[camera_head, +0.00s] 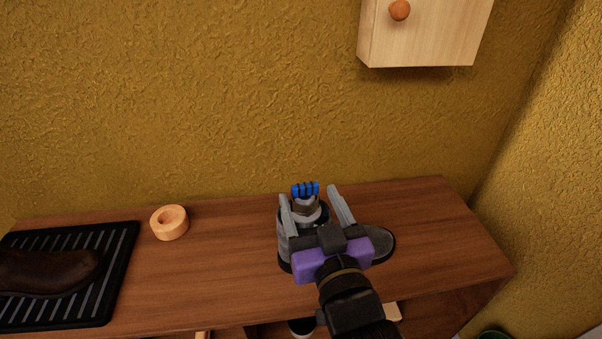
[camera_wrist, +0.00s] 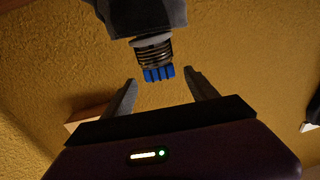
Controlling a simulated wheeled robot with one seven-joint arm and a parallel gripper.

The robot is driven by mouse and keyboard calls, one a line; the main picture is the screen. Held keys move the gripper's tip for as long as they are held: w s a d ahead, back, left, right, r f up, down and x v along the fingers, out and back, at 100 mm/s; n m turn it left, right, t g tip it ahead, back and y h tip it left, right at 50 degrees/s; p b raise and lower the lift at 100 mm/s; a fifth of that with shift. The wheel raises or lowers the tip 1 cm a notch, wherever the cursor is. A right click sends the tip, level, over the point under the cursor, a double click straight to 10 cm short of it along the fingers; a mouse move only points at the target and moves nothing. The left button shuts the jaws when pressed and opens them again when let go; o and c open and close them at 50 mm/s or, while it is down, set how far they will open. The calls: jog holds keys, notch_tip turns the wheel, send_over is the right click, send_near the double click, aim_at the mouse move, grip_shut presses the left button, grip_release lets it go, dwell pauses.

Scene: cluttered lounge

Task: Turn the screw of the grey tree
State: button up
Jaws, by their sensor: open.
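The grey tree (camera_head: 380,241) is a grey, shoe-shaped body with a dark lower edge, standing on the wooden top. My gripper hides much of its middle. Its screw has a blue ridged knob (camera_head: 305,189) at its upper end. In the wrist view the knob (camera_wrist: 158,73) sits below a dark threaded shaft (camera_wrist: 153,51) and the grey body (camera_wrist: 145,15). My gripper (camera_head: 309,193) is open, with one finger on each side of the knob. In the wrist view a gap shows between the knob and each finger (camera_wrist: 160,82).
A black ribbed tray (camera_head: 118,260) holding a dark brown item (camera_head: 45,272) lies at the left. An orange-tan ring (camera_head: 169,222) stands beside it. The wooden top (camera_head: 220,265) is clear between ring and tree. A pale wall cabinet (camera_head: 430,35) hangs above right.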

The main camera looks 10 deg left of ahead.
aim_at(304, 185)
jog(key=x, duration=0.7)
jog(key=c, duration=1.4)
